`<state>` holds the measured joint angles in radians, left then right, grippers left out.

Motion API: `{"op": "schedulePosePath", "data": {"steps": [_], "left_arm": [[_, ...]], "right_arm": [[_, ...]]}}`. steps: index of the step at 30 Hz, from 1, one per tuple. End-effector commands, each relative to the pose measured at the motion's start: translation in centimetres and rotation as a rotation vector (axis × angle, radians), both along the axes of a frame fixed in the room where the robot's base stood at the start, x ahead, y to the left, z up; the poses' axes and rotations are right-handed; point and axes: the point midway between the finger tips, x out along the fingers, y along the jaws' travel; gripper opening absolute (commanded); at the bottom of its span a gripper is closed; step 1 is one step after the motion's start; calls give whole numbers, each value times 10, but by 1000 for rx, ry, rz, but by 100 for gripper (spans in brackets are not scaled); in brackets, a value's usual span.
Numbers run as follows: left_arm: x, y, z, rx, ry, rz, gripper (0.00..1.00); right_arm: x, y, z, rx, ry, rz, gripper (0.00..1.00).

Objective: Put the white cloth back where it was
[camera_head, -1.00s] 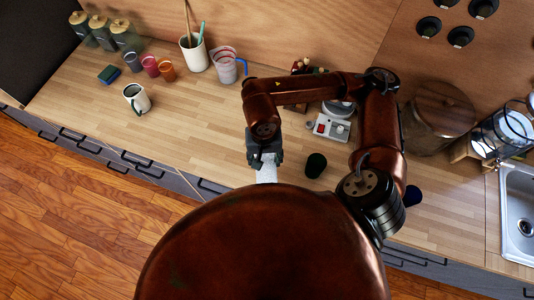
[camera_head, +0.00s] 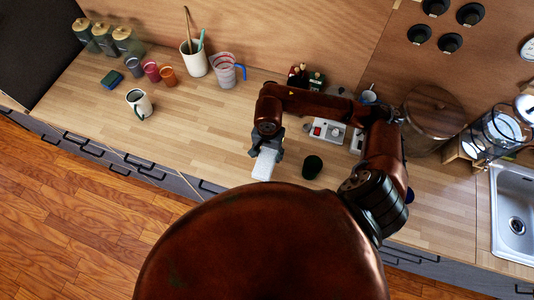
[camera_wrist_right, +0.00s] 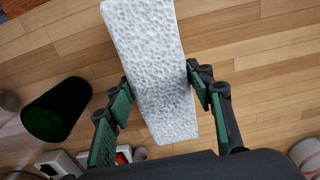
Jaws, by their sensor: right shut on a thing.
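The white cloth (camera_head: 264,164) is a pale, textured, oblong piece held between the fingers of my right gripper (camera_head: 266,147). In the right wrist view the cloth (camera_wrist_right: 152,65) lies lengthwise between both green-padded fingers of the gripper (camera_wrist_right: 160,90), which press on its sides. The cloth is over the counter (camera_head: 205,130), near its front edge. I cannot tell whether it touches the surface. My left gripper is not in view.
A dark green cup (camera_head: 312,167) stands just right of the cloth; it also shows in the right wrist view (camera_wrist_right: 57,109). A white-and-red appliance (camera_head: 326,131) stands behind. A white mug (camera_head: 138,103) and a blue-green sponge (camera_head: 112,79) are at left. The counter between mug and gripper is clear.

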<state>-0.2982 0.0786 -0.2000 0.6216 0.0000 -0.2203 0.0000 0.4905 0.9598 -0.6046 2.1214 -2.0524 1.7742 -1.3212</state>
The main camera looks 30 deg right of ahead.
Motion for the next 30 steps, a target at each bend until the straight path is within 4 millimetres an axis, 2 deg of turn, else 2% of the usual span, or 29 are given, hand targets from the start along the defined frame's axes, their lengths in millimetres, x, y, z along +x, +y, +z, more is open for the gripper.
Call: {"op": "schedulePosePath", "data": {"steps": [3,10,16,29,30], "left_arm": [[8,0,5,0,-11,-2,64],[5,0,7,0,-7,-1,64],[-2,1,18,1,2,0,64],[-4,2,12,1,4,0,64],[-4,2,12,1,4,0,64]], "right_arm": [[11,-4,-14,2,1,-2,29],[22,-9,-30,1,2,0,29],[22,-8,-54,2,2,1,29],[22,-9,-63,0,-1,3,29],[22,-9,-62,1,-1,3,50]]}}
